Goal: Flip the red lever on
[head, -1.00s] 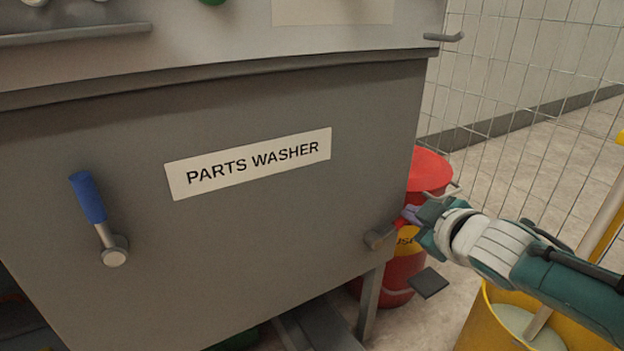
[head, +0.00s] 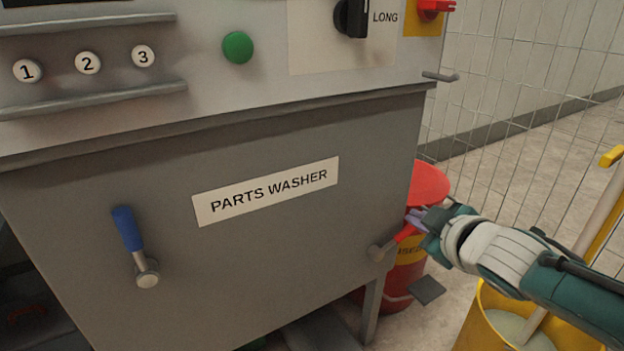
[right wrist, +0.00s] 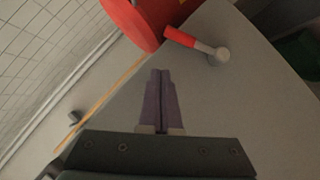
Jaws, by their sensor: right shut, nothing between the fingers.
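The red lever (head: 405,233) is on the lower right of the grey parts washer's front. Its grey pivot (head: 380,252) is at the left end and its red handle slants up to the right. In the right wrist view the red handle (right wrist: 180,37) lies just beyond my fingertips, with a gap in the picture. My right gripper (head: 414,219) is shut and empty, close to the handle's outer end and partly covering it; I cannot tell whether they touch. Its purple fingers (right wrist: 160,75) are together. My left gripper is not in view.
A blue lever (head: 128,230) points up on the washer's left. A green button (head: 237,47), a black knob (head: 351,17) and a red switch (head: 434,8) are above. A red bin (head: 430,183) stands behind my gripper, a yellow bucket (head: 485,325) at lower right, wire mesh behind.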

